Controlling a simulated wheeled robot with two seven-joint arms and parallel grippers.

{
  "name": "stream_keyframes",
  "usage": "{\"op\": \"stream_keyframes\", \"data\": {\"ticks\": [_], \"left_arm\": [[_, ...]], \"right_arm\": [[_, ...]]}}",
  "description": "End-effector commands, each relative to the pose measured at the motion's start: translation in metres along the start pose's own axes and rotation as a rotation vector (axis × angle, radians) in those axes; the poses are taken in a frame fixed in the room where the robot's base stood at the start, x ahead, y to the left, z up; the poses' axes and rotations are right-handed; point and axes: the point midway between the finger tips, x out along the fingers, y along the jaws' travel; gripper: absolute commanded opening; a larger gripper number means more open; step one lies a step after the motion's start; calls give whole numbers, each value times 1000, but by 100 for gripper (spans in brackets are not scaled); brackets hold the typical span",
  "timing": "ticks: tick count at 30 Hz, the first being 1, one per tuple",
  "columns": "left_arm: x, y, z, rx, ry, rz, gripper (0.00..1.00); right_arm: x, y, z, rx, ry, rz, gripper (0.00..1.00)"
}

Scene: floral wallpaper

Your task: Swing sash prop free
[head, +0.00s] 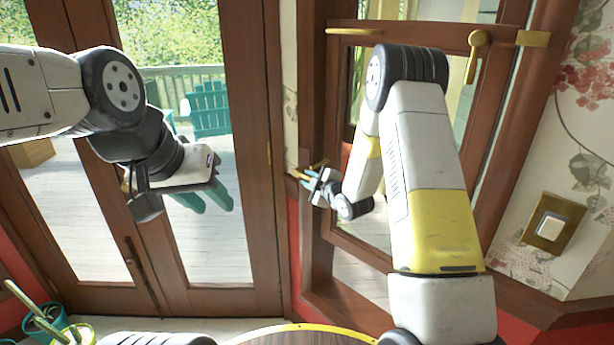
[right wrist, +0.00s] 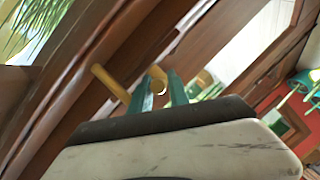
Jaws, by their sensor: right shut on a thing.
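The brass sash prop (head: 319,164) is at the lower left corner of the wood-framed window sash (head: 352,240), by the post. My right gripper (head: 308,178) reaches it there and is shut on it. In the right wrist view, the teal fingers (right wrist: 158,92) stand either side of a round brass end of the prop (right wrist: 158,74). A brass rod (right wrist: 110,84) slants just left of the fingers. The exact contact is partly hidden.
A brass window handle (head: 478,52) sits on the sash's upper rail. A light switch (head: 550,230) is on the floral wall at right. A round table edge (head: 300,328) is at the bottom.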

Motion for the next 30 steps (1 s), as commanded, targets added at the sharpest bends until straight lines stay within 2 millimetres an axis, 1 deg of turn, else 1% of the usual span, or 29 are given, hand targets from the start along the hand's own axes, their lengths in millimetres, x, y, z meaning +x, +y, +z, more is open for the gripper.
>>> {"op": "stream_keyframes", "data": {"ticks": [8,20,30], "left_arm": [[0,0,0,0,0,0,36],[0,0,0,0,0,0,36],[0,0,0,0,0,0,36]], "right_arm": [[1,-6,4,23,35,49,0],[7,-20,12,115,191,266,0],[14,-28,14,177,304,420,0]]}}
